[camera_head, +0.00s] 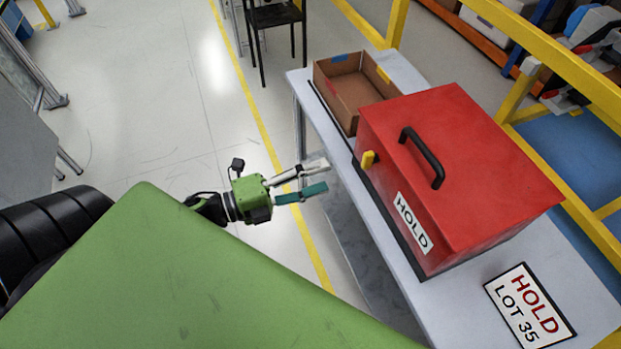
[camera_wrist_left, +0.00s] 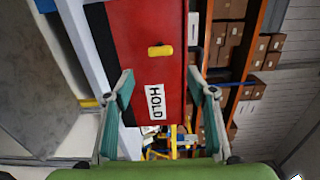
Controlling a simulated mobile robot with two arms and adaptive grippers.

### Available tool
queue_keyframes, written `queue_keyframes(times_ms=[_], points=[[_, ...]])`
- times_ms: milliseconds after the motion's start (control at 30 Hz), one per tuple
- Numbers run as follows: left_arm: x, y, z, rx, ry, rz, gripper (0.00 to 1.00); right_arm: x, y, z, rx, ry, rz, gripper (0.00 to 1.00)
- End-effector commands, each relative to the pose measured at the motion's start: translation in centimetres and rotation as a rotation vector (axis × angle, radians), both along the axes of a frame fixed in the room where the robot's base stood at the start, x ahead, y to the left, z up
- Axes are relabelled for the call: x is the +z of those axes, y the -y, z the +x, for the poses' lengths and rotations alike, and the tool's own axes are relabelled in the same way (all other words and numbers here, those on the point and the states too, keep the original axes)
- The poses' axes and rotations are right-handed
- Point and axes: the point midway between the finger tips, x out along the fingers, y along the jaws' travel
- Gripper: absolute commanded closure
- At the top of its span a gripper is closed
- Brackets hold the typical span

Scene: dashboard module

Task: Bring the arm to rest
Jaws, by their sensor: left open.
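My left gripper (camera_head: 322,177) is open and empty in the head view, a little left of the table edge and apart from the red box. Its two fingers, with teal pads, also frame the left wrist view (camera_wrist_left: 160,98). The red box (camera_head: 460,150) has a black handle (camera_head: 424,157) on top, a yellow latch (camera_head: 368,160) and a white HOLD label (camera_head: 413,222). In the left wrist view the red box (camera_wrist_left: 150,90) shows ahead, between and beyond the fingers. My right gripper is not in view.
The grey-white table (camera_head: 455,268) carries the box. An open cardboard box (camera_head: 352,88) stands at its far end and a HOLD LOT 35 sign (camera_head: 528,308) lies at its near end. A black chair (camera_head: 276,18) and yellow rails (camera_head: 570,65) stand beyond. Floor left of the gripper is clear.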

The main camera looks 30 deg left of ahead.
Motion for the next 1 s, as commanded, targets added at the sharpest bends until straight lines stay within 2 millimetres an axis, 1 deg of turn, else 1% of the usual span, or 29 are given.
queue_keyframes(times_ms=[100, 200, 667, 767, 867, 967, 1000], points=[[0.0, -0.6, -0.8, 0.0, 0.0, 0.0, 0.49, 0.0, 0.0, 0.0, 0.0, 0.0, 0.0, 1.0], [0.0, -0.8, -1.0, 0.0, 0.001, 0.001, 0.49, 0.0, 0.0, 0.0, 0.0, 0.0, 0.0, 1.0], [0.0, -0.8, -1.0, 0.0, 0.001, 0.0, 0.49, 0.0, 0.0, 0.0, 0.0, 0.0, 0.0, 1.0], [-0.3, -1.0, -0.9, 0.008, -0.007, -0.003, 0.49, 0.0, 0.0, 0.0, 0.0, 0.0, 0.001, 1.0], [-2.3, -2.2, -0.4, 0.059, -0.062, -0.029, 0.49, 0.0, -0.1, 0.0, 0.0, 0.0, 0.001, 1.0], [-6.8, -4.9, 0.4, 0.174, -0.181, -0.088, 0.49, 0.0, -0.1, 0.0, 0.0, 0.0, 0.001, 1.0], [-9.3, -6.2, 0.5, 0.233, -0.245, -0.122, 0.49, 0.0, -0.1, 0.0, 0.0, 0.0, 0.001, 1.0]])
